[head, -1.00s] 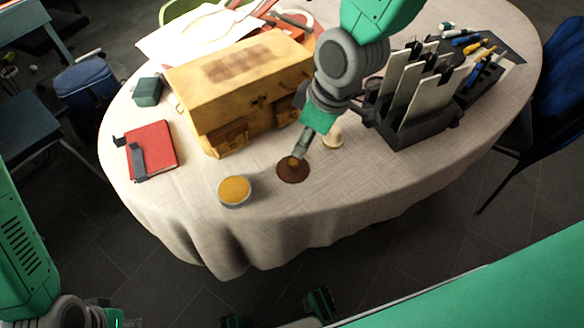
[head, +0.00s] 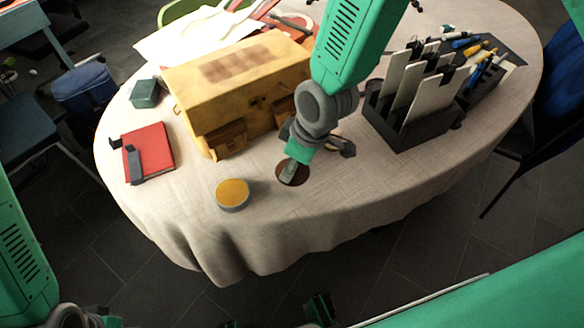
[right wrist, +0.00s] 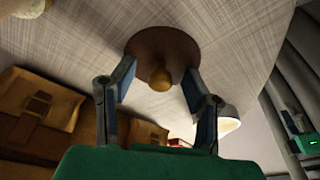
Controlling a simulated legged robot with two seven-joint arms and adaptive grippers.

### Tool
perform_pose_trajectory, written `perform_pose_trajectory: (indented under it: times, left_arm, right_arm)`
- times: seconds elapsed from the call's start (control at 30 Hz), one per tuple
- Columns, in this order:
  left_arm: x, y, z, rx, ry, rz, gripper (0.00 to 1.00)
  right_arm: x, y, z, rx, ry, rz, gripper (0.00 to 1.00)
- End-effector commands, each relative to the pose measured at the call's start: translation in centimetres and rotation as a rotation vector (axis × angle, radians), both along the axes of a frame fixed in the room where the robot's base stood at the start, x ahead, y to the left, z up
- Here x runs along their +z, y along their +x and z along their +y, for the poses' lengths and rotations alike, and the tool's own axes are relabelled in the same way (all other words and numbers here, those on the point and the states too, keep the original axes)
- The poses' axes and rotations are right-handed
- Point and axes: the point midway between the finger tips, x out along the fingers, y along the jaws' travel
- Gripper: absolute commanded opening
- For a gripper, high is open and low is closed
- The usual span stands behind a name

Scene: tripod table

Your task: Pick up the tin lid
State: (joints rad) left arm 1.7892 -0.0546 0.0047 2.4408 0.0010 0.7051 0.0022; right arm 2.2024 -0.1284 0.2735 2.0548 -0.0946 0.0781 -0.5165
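The tin lid, a brown disc with a rounded golden knob, lies on the tablecloth near the front of the table (head: 300,178). The lid also shows in the right wrist view (right wrist: 150,43), knob between my fingers. My right gripper (right wrist: 160,72) is open, with a finger on either side of the knob and a gap to each. In the head view my right gripper (head: 290,170) is over the lid and hides part of it. A round tin with a yellow top (head: 233,194) stands left of the lid.
A yellow-brown satchel (head: 235,85) stands behind the lid. A dark rack with pale panels (head: 410,130) stands to the right, beside a tool holder. A red book (head: 155,150) lies at left. The cloth in front of the rack is clear.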

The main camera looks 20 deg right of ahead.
Motion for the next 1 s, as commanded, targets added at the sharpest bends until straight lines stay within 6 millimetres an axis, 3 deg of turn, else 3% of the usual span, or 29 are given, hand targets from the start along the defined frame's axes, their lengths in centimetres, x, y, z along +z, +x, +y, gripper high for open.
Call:
perform_pose_trajectory:
  times: [0.03, 0.1, 0.13, 0.53, 1.0]
  left_arm:
    - [0.0, 0.0, 0.0, 0.000, 0.000, 0.000, 0.34]
    - [0.0, 0.0, 0.0, 0.000, 0.000, 0.000, 0.34]
    - [0.0, 0.0, 0.0, 0.000, 0.000, 0.000, 0.34]
    - [0.2, 0.0, 0.0, 0.000, 0.000, 0.000, 0.34]
    - [1.8, 0.0, 0.0, 0.000, 0.000, 0.000, 0.34]
  right_arm:
    - [0.0, 0.0, 0.0, 0.000, 0.000, 0.000, 0.28]
    - [0.0, 0.0, 0.0, 0.000, 0.000, 0.000, 0.03]
    - [0.0, 0.0, 0.0, 0.000, 0.000, 0.000, 0.00]
    - [0.7, 0.0, 0.0, 0.000, 0.001, -0.001, 0.00]
    - [9.1, 0.1, -0.1, -0.009, 0.000, -0.001, 0.00]
